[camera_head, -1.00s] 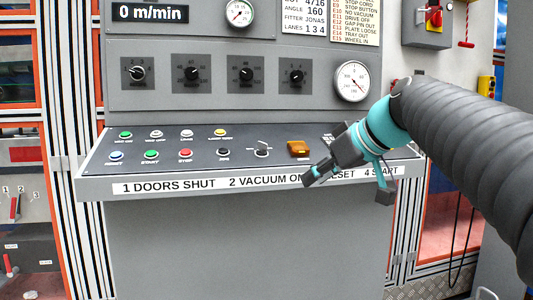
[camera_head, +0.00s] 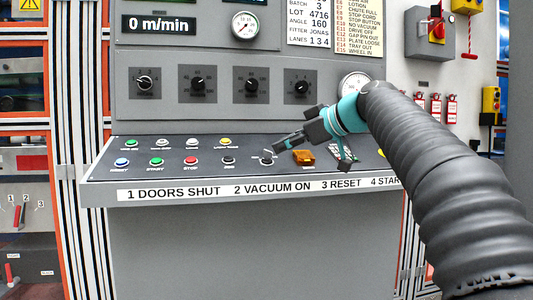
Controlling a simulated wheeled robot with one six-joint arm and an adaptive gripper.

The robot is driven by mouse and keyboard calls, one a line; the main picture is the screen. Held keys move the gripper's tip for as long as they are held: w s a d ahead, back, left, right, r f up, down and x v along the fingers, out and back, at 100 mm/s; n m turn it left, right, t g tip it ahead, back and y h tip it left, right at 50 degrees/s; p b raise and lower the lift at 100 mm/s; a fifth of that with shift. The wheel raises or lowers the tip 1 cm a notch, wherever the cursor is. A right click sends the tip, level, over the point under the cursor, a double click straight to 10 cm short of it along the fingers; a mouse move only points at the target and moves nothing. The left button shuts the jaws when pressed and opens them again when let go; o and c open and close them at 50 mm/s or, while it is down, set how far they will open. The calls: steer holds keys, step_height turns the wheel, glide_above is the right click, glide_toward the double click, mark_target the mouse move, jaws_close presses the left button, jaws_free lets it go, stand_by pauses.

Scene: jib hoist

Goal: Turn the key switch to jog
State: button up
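The key switch (camera_head: 267,157) is a small grey switch on the sloped console panel, right of the black button and left of an amber cover. Its printed labels are too small to read. My gripper (camera_head: 311,156) is over the right part of the panel with its two fingers spread wide and nothing between them. One finger reaches left, its tip close above the key switch and partly in front of it. The other finger hangs down right of the amber cover. I cannot tell whether the left fingertip touches the key.
The amber cover (camera_head: 304,157) is under the gripper. Coloured push buttons, such as the red one (camera_head: 191,160), line the panel to the left. Several black knobs (camera_head: 251,85) and a round gauge (camera_head: 353,88) are on the upright face behind. My arm covers the panel's right end.

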mark_target(267, 152)
steer(key=x, duration=0.6)
steer(key=shift+w+a+f, duration=0.15)
steer(key=shift+w+a, duration=0.05)
steer(key=shift+a, duration=0.05)
jaws_close()
